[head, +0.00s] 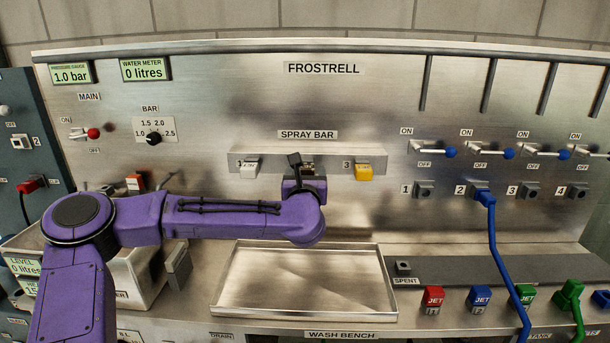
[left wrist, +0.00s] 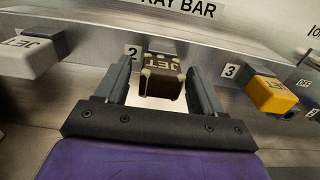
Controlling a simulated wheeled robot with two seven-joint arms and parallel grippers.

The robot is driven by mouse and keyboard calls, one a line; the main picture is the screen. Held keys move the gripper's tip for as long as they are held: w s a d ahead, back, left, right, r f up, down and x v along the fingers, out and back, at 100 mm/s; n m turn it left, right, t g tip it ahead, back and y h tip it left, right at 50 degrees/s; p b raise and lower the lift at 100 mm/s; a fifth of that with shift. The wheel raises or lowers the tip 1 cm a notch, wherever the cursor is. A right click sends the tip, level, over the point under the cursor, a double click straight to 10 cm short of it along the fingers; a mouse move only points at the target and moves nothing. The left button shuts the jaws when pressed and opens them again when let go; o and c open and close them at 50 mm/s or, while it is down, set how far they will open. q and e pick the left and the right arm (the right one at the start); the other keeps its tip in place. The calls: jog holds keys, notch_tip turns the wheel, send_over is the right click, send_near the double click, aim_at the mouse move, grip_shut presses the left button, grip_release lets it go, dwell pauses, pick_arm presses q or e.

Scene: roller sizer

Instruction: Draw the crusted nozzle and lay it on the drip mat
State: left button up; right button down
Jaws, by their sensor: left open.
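The crusted nozzle (left wrist: 162,82), a dark brown block with pale patches and JET lettering, sits at position 2 of the spray bar (head: 367,156). In the head view my left gripper (head: 302,164) is in front of it and mostly hides it. In the left wrist view my open left gripper (left wrist: 159,70) has one finger on each side of the nozzle; I cannot tell whether they touch it. A dark grey flat strip (head: 450,270), which looks like the drip mat, lies on the bench at the right. My right gripper is out of view.
A white nozzle (head: 249,170) and a yellow nozzle (head: 364,172) flank position 2. An empty metal tray (head: 305,312) lies below. A SPENT socket (head: 403,268) stands on the strip's left end. A blue hose (head: 496,245) hangs across the strip; coloured JET blocks stand in front.

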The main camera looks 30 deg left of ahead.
pick_arm(q)
grip_shut()
jog(key=shift+s+d, duration=0.15)
jog(key=shift+s, duration=0.1)
jog(key=shift+b+v, duration=1.55)
jog(key=shift+v, duration=1.2)
